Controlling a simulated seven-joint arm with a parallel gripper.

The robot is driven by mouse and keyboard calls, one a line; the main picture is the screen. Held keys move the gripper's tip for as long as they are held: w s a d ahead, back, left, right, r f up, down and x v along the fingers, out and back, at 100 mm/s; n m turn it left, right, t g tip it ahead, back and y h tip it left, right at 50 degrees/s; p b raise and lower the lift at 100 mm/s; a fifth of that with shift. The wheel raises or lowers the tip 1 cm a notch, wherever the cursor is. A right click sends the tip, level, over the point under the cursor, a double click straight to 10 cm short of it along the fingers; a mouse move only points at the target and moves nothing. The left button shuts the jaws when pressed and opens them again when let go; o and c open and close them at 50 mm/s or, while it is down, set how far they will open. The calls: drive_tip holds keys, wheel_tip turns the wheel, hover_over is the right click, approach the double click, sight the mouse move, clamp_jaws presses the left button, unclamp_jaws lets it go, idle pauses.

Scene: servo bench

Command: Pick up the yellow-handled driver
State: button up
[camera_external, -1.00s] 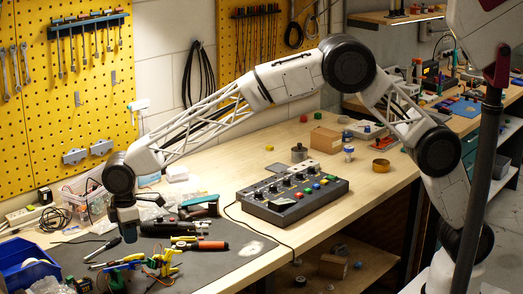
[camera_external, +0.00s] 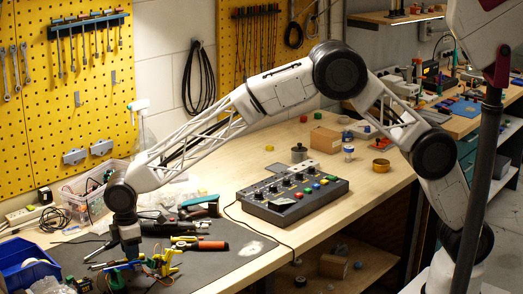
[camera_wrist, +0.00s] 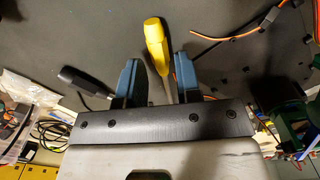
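The driver with the yellow handle (camera_wrist: 154,38) lies on the dark mat in the wrist view. Its handle points up in the picture and its shaft runs down between the two blue fingers of my gripper (camera_wrist: 157,62). The fingers are apart, with visible gaps on both sides of the driver. The lower shaft is hidden behind the gripper's body. In the external view my gripper (camera_external: 130,250) is low over the mat at the lower left. There I cannot clearly make out the driver among the clutter around the gripper.
A dark-handled tool (camera_wrist: 82,82) lies left of the fingers, and orange wires (camera_wrist: 262,22) lie to the right. A yellow servo assembly (camera_external: 163,262) stands close right of my gripper. A blue bin (camera_external: 28,265) is at left. A control box (camera_external: 293,200) is farther right.

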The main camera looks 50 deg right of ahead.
drive_tip(key=shift+f, duration=0.75)
clamp_jaws()
drive_tip(key=shift+r, duration=0.15)
wheel_tip(320, 180, up, 10)
idle(0.7)
idle(0.4)
